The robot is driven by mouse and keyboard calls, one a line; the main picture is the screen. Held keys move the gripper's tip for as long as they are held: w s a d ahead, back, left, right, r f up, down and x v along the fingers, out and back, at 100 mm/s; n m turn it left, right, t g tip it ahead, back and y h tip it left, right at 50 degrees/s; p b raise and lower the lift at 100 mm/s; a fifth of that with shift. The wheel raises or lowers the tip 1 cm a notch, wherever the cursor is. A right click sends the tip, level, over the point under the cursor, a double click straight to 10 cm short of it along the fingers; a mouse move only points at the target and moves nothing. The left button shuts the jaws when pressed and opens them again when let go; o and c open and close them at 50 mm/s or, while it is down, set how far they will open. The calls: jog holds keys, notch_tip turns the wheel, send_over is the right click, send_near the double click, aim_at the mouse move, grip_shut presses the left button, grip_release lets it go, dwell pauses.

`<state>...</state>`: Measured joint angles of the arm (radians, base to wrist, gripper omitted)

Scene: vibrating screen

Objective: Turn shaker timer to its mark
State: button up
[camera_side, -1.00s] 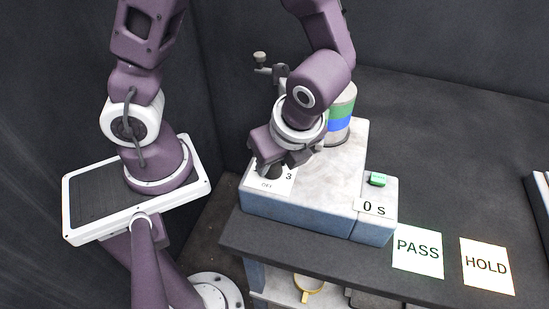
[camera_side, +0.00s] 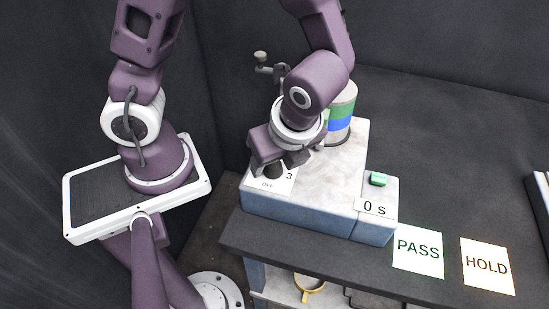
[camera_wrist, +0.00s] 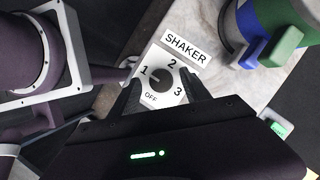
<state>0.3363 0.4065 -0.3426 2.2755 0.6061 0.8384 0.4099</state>
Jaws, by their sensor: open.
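The shaker timer is a dark round knob (camera_wrist: 158,79) on a white dial plate (camera_wrist: 152,60) marked 1, 2, 3 and OFF, under a SHAKER label (camera_wrist: 186,49). A pale line on the knob seems to point left, near the 1; its exact setting is hard to tell. In the side view the knob (camera_side: 275,171) shows at the front left of the machine (camera_side: 322,185). My gripper (camera_side: 277,162) is open above it. In the wrist view the two dark fingers of my gripper (camera_wrist: 160,78) stand apart on either side of the knob; contact cannot be told.
A sieve stack with green and blue bands (camera_side: 341,117) stands behind my gripper, close to my wrist. A green button (camera_side: 378,179) and a "0 s" display (camera_side: 374,207) are on the right.

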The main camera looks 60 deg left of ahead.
aim_at(281, 184)
jog(key=v, duration=0.7)
jog(key=s+a+r+n+t+h, duration=0.2)
jog(key=r+n, duration=0.3)
jog(key=n, duration=0.4)
jog(key=s+a+r+n+t+h, duration=0.2)
jog(key=a+r+n, duration=0.3)
jog(key=n, duration=0.4)
jog(key=shift+s+r+t, duration=0.15)
jog(key=shift+s+t, duration=0.2)
jog(key=shift+t, duration=0.45)
